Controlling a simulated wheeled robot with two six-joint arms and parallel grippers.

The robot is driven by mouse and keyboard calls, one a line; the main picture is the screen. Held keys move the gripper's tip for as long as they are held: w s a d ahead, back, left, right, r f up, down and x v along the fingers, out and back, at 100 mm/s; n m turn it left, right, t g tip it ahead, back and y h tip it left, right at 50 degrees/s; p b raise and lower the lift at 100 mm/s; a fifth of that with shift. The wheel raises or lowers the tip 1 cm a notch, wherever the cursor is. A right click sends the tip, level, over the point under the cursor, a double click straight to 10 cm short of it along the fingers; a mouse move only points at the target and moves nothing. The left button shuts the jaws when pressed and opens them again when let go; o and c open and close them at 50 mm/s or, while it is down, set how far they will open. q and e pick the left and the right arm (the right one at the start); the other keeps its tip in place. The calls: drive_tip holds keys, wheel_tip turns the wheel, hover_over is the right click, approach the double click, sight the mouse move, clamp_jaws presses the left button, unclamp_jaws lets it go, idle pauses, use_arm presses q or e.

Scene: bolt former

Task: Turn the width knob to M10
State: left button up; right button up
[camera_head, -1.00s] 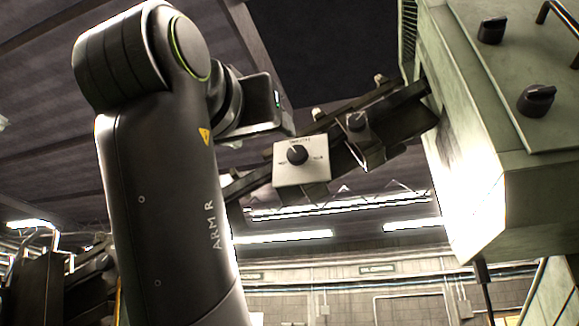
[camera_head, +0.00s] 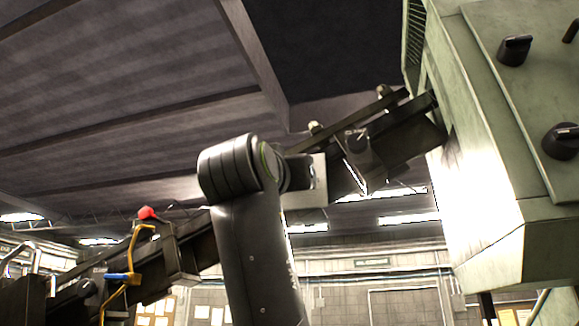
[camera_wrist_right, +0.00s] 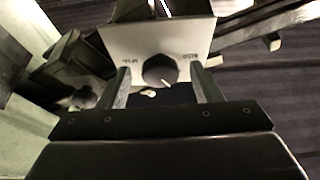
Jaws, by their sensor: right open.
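The white plate with a round dark knob (camera_wrist_right: 158,69) stands in front of my right gripper (camera_wrist_right: 161,72) in the right wrist view. The gripper is open, with one finger on each side of the knob and a gap showing on both sides. The knob's light pointer mark is on its lower right in that view. Small labels flank the knob but are too blurred to read. In the head view the white plate (camera_head: 308,192) shows only in part. My right arm hides its knob and the gripper. My left gripper is not in view.
A second dark knob box (camera_head: 357,141) sits on the sloping rail (camera_head: 400,137) beside the plate. The green machine cabinet (camera_head: 485,210) with dark knobs stands at right. A yellow lever (camera_head: 133,255) and red button (camera_head: 147,212) are at lower left.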

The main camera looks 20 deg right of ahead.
drive_tip(key=shift+w+d+r, duration=0.15)
drive_tip(key=shift+w+d, duration=0.05)
drive_tip(key=shift+w, duration=0.1)
drive_tip(key=c, duration=1)
drive_tip(key=shift+n, duration=0.4)
drive_tip(key=shift+s+d+r+n+t+y+b, duration=0.15)
drive_tip(key=shift+n+y+b, duration=0.85)
drive_tip(key=shift+n, duration=1.55)
drive_tip(key=shift+d+n+t+y+b, duration=0.1)
drive_tip(key=shift+n+t+y+b, duration=0.25)
drive_tip(key=shift+n+y, duration=1.65)
drive_tip(key=shift+s+d+r+n+t+y+b, duration=0.1)
drive_tip(key=shift+n+y+b, duration=0.65)
drive_tip(key=shift+n, duration=2.6)
